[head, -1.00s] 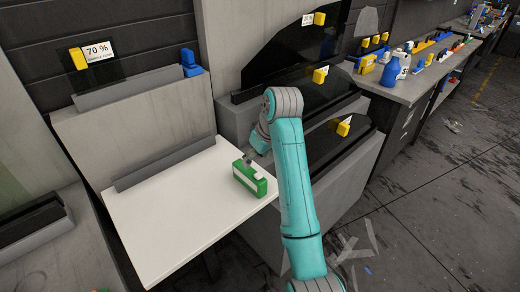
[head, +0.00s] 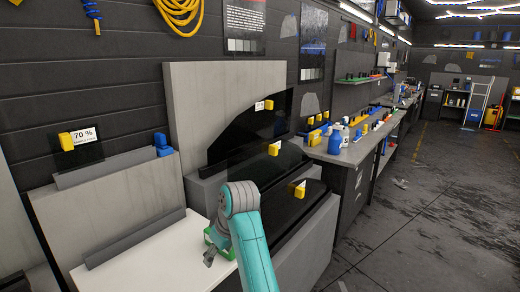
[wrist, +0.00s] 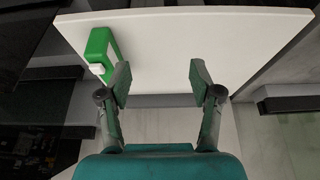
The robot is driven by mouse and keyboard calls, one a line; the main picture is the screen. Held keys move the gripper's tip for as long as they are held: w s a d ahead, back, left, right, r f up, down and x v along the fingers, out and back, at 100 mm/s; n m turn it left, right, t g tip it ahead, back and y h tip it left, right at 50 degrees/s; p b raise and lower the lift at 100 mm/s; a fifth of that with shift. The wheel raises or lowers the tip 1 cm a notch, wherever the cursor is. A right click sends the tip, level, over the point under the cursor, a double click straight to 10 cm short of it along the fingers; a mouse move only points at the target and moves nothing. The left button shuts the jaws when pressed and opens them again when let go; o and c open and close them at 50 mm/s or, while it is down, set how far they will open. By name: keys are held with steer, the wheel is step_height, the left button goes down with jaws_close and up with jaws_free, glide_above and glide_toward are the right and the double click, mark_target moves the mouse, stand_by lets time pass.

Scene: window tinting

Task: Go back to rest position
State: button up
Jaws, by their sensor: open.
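My gripper (wrist: 160,84) is open and empty in the wrist view, with a clear gap between its two fingers. In the head view my gripper (head: 209,257) shows small at the end of my teal arm, over the white table (head: 150,262). A green and white block-like object (wrist: 97,48) lies on the white table top (wrist: 200,35), to the left of the fingers and apart from them. In the head view the green object (head: 211,240) is mostly hidden behind my arm.
Dark tinted panes with yellow handles (head: 274,149) stand on grey stepped racks right of the table. A 70 % sample pane (head: 78,142) and a blue item (head: 162,144) sit behind. A workbench (head: 350,152) with bottles runs along the wall. The floor at right is open.

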steer(key=s+d+f+m+t, duration=0.1)
steer(key=s+d+f, duration=0.15)
steer(key=f, duration=0.45)
steer(key=s+d+f+m+t, duration=0.1)
steer(key=s+d+f, duration=0.1)
steer(key=d+f, duration=0.35)
steer(key=s+d+f+m+t, duration=0.1)
steer(key=s+f, duration=0.1)
steer(key=f, duration=0.7)
steer(key=s+d+f+m+t, duration=0.2)
steer(key=s+d+f, duration=0.3)
steer(key=s, duration=0.2)
steer(key=s+d+f+m+t, duration=0.1)
steer(key=s+d+f, duration=0.4)
steer(key=s, duration=0.3)
steer(key=s+d+r+m+t+h, duration=0.15)
steer(key=s+d, duration=0.25)
steer(key=s, duration=0.6)
steer(key=s+d+r+m+t+h, duration=0.15)
steer(key=s+d, duration=0.25)
steer(key=s, duration=0.6)
steer(key=s+d+r+m+t, duration=0.1)
steer(key=s+d+r+t, duration=0.1)
steer(key=s+r, duration=1.2)
steer(key=shift+d+r+t, duration=0.35)
steer(key=shift+r+t, duration=0.15)
steer(key=shift+r, duration=0.3)
